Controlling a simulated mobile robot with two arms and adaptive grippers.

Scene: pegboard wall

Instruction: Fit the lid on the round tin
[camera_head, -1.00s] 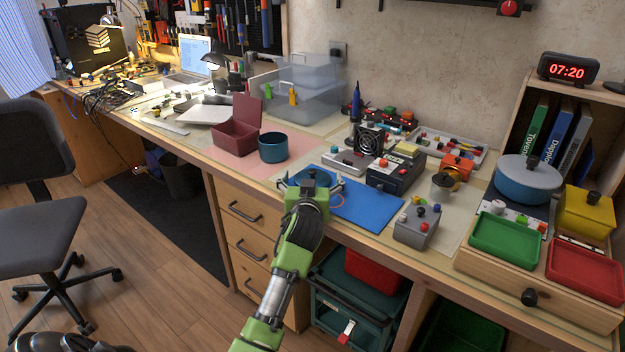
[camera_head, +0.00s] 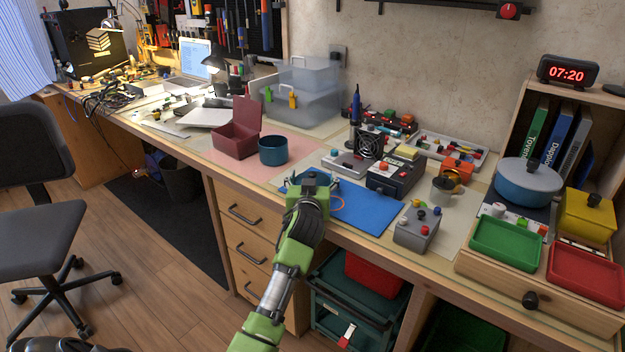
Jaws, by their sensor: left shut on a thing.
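The round tin (camera_head: 273,150) is a dark teal open cylinder standing on the pink mat. A round teal-blue piece, which looks like the lid (camera_head: 297,179), lies at the left end of the blue mat, mostly hidden behind my left gripper. My left gripper (camera_head: 314,179) comes down over this piece and is shut on it; the fingertips are largely hidden by the green wrist. It is to the right of the tin and nearer the front edge. My right gripper is not in view.
A dark red open box (camera_head: 236,141) stands just left of the tin. A grey fan device (camera_head: 350,160), a black box (camera_head: 392,174) and a grey button box (camera_head: 417,228) stand to the right. The blue mat's (camera_head: 372,212) right part is mostly clear.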

